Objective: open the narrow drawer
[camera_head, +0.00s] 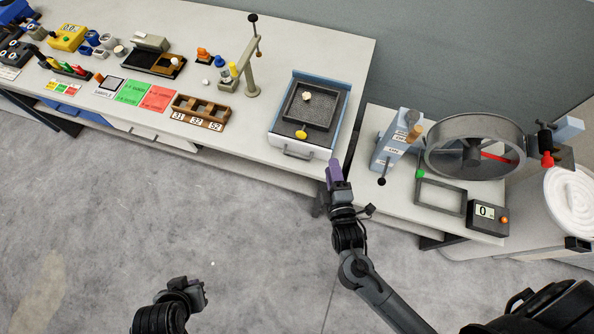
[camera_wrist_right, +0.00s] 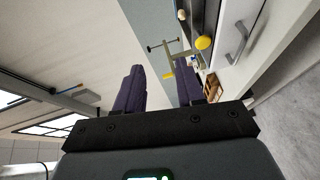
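A blue-sided unit (camera_head: 340,112) on the bench has a white front (camera_head: 312,152) with a grey bar handle (camera_head: 297,154). In the right wrist view the handle (camera_wrist_right: 236,42) is at the upper right. Under the bench edge are a white drawer front (camera_head: 155,134) and a blue one (camera_head: 66,108); I cannot tell which drawer is the narrow one. My right gripper (camera_head: 335,172) is just right of and in front of the unit, apart from the handle. Its purple fingers (camera_wrist_right: 160,78) are spread and empty. My left gripper (camera_head: 188,290) is low over the floor; its fingers are unclear.
The right bench holds a blue lever stand (camera_head: 390,150) and a grey drum (camera_head: 475,145). Floor in front is clear.

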